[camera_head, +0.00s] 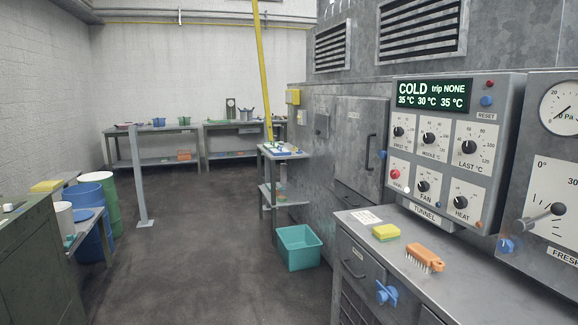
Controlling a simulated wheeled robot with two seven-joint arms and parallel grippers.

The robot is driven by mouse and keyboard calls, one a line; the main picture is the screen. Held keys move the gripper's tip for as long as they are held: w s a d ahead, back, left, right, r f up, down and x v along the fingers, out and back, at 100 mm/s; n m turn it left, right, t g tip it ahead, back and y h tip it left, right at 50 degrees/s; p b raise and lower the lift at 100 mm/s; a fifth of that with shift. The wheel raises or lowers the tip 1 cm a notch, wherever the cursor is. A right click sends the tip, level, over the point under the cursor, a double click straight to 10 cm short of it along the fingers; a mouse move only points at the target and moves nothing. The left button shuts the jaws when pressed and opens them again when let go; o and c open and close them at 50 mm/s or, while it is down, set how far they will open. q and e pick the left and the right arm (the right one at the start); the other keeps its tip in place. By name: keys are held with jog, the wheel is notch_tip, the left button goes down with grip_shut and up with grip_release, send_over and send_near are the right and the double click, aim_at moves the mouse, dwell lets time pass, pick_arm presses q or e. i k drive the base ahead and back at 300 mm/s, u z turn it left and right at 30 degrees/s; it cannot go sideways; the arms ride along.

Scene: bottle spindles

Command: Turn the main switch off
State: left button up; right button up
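A grey control panel (441,212) labelled TUNNEL is fixed at the right. The display (432,94) above reads COLD, trip NONE, 35 °C, 30 °C, 35 °C. Neither of my grippers shows in the head view.
Below the panel, a metal counter (470,270) holds a yellow sponge (385,232) and an orange brush (424,257). A teal bin (299,248) stands on the floor. The floor (200,240) at centre left is clear.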

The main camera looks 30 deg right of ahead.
aim_at(395, 175)
jog(key=u, duration=0.25)
jog(key=i, duration=1.5)
jog(key=z, duration=0.3)
